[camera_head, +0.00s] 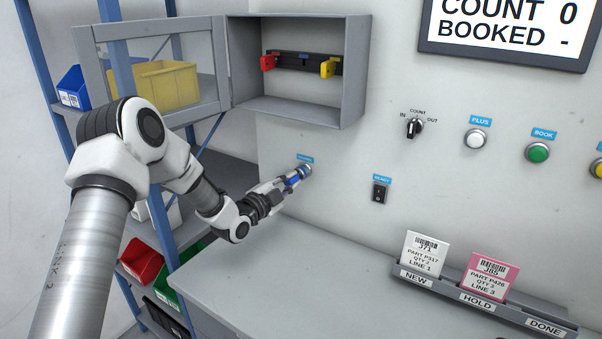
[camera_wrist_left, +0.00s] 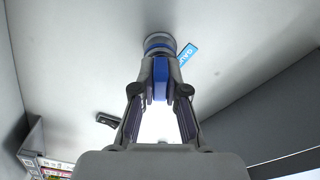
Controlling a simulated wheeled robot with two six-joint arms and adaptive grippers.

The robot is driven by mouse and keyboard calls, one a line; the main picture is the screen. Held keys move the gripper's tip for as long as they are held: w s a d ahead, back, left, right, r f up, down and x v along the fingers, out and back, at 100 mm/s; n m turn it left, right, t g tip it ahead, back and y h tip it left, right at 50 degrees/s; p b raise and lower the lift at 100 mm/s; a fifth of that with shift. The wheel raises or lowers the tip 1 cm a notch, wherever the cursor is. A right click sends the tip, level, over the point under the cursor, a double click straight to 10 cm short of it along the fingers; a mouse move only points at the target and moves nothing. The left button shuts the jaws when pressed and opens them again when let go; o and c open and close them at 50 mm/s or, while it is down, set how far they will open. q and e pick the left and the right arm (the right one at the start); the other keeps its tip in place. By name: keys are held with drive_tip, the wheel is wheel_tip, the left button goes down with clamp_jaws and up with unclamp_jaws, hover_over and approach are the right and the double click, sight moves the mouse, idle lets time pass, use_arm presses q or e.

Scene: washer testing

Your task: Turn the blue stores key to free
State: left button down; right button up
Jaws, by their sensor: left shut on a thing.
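The blue key (camera_head: 293,181) sits in the round metal lock (camera_head: 306,170) on the wall, under a small blue label (camera_head: 305,159). My left gripper (camera_head: 288,184) is at the lock and shut on the key. In the left wrist view the blue key (camera_wrist_left: 160,88) lies between the two fingertips (camera_wrist_left: 160,80), in line with the lock's round collar (camera_wrist_left: 159,44). The fingers hide part of the key. I cannot tell its turn angle for sure. My right gripper is not in view.
An open grey cabinet (camera_head: 357,75) above holds a red key (camera_head: 268,62) and a yellow key (camera_head: 328,68). A black rocker switch (camera_head: 379,192), a selector (camera_head: 414,128) and buttons are to the right. The grey bench (camera_head: 290,270) below is clear up to the card rack (camera_head: 465,300).

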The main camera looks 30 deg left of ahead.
use_arm(q)
drive_tip(key=shift+r+m, duration=0.15)
drive_tip(key=shift+m, duration=1.15)
drive_tip(key=shift+m+p, duration=0.6)
drive_tip(key=shift+m, duration=1.2)
drive_tip(key=c, duration=1.1)
unclamp_jaws()
drive_tip(key=shift+c, duration=0.2)
